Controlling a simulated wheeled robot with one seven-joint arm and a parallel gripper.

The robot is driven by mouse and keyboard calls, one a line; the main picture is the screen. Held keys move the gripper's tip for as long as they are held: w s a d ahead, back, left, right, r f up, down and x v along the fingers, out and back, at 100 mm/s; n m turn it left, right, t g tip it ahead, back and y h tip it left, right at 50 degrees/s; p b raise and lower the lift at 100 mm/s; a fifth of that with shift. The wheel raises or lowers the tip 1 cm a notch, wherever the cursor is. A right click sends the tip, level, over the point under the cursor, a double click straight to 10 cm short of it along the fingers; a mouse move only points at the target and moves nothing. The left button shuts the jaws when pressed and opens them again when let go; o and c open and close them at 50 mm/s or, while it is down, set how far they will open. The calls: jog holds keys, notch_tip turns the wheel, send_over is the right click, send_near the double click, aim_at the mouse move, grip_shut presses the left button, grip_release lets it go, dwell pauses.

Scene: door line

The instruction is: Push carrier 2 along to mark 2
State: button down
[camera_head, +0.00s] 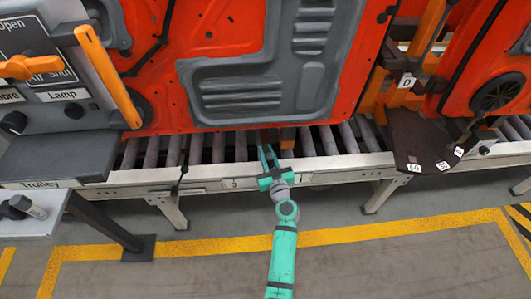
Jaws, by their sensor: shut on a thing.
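A large red door panel (160,60) with a grey inner part stands above the roller line (215,148). An orange block (287,138) shows under the panel's lower edge and looks like part of its carrier. My gripper (267,153) reaches over the front rail to the rollers, just left of this block. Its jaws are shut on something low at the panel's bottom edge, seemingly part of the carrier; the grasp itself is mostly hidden. I cannot read a carrier number or tell which mark is mark 2.
A control console (55,110) with an orange lever (30,67) and a "Trolley" ledge stands at left. A dark plate (418,140) with small white number tags juts over the line at right, near a second red panel (490,75). Yellow floor lines (400,228) run in front.

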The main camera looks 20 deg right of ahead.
jog(key=c, duration=1.9)
grip_release()
jog(key=shift+a, duration=0.45)
jog(key=o, duration=0.3)
jog(key=shift+d, duration=0.15)
jog(key=shift+s+d, duration=0.1)
jog(key=shift+d, duration=0.65)
jog(key=shift+r, duration=0.1)
jog(key=shift+a, duration=0.3)
jog(key=shift+s+a, duration=0.1)
jog(key=shift+s, duration=0.25)
jog(key=s, duration=1)
